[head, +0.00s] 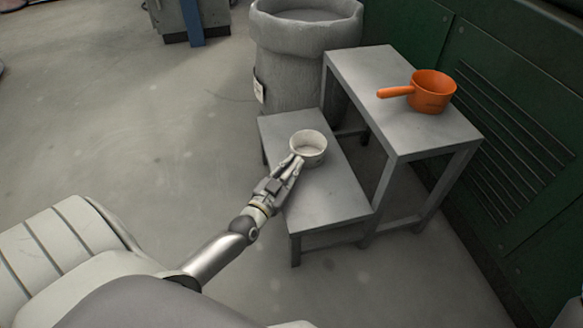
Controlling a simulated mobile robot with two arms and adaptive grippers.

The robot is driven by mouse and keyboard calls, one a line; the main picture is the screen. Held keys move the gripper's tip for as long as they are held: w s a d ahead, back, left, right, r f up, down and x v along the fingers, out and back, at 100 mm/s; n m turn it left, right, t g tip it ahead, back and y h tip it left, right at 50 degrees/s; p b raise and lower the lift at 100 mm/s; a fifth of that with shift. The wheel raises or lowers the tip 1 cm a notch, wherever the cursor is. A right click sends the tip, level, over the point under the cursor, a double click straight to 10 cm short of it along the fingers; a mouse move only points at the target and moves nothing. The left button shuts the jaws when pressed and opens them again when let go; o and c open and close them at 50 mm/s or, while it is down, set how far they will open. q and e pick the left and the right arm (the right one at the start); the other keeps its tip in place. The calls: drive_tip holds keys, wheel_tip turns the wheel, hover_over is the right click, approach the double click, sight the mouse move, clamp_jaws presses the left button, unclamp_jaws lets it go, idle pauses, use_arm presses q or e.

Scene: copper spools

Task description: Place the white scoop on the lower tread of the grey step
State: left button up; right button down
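The white scoop (309,143) is over the back part of the lower tread (332,200) of the grey step, its round cup upright with the opening facing up. I cannot tell for sure whether its base touches the tread. My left gripper (294,164) reaches in from the lower left, its fingers close together at the near-left side of the cup. They appear shut on the scoop's handle, which they mostly hide.
An orange scoop (431,91) stands on the upper tread (372,77), its handle pointing left. A grey bin (300,65) stands behind the step. A green louvered cabinet (510,130) borders the right side. The front of the lower tread is bare, and the floor to the left is open.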

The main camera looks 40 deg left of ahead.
use_arm(q)
drive_tip(key=o, duration=0.4)
drive_tip(key=shift+o, duration=0.2)
